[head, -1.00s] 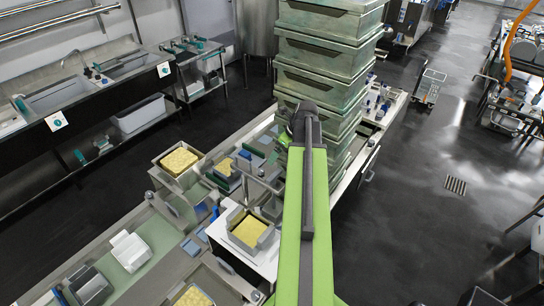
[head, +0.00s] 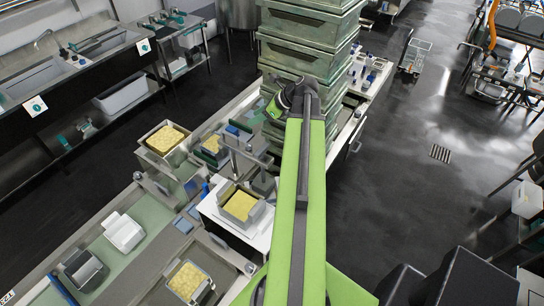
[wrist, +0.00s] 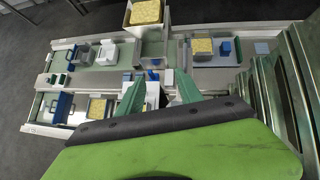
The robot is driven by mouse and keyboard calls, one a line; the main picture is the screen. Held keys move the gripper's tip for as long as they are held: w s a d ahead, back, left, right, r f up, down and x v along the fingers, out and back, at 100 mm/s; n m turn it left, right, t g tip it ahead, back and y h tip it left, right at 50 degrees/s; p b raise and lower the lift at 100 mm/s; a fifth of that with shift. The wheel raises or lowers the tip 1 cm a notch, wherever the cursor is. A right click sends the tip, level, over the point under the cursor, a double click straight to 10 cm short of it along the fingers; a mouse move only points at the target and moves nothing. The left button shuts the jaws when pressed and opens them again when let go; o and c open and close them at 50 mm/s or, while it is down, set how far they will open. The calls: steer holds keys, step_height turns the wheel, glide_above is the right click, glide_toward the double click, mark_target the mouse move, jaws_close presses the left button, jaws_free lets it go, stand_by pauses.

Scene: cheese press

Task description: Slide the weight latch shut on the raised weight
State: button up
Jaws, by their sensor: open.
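My gripper shows in the wrist view (wrist: 160,93) as two green fingers, spread apart with nothing held between them. In the head view its end (head: 274,104) is partly hidden behind my arm, beside the stack of crates. Below and left of it, a press with a grey metal post and top bar (head: 240,148) stands by a tray of yellow cheese (head: 240,206) on a white board. A grey block (head: 263,184) is beside the post. I cannot make out the weight latch or tell whether it is open. The gripper is apart from the press.
A tall stack of green crates (head: 304,56) stands close to my arm; its ribbed side also fills the right of the wrist view (wrist: 290,95). Other cheese trays (head: 188,282) and white and grey boxes (head: 124,232) crowd the bench. The dark floor (head: 400,170) at right is open.

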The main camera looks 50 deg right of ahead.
steer(key=s+d+f+t+b, duration=0.1)
steer(key=f+b, duration=0.2)
steer(key=b, duration=0.1)
steer(key=s+d+f+t+b, duration=0.1)
steer(key=f+b, duration=0.3)
steer(key=b, duration=0.1)
steer(key=s+d+f+t+b, duration=0.1)
steer(key=f+t+b, duration=0.1)
steer(key=b, duration=0.3)
steer(key=shift+s+d+f+m, duration=0.1)
steer(key=shift+s+f+m, duration=0.05)
steer(key=shift+f, duration=0.2)
steer(key=shift+s+d+f+m, duration=0.1)
steer(key=shift+f+m, duration=0.05)
steer(key=shift+f, duration=0.2)
jaws_close()
steer(key=s+d+f+m+t+h+b, duration=0.1)
steer(key=s+d+f+b, duration=0.25)
steer(key=f+b, duration=0.3)
steer(key=s+d+f+m+b, duration=0.1)
steer(key=s+d+f+b, duration=0.1)
steer(key=s+f+b, duration=0.4)
steer(key=w+f+b, duration=0.1)
steer(key=w+b, duration=0.3)
steer(key=w, duration=0.7)
steer(key=shift+w+a+f, duration=0.25)
steer(key=shift+a+f, duration=0.1)
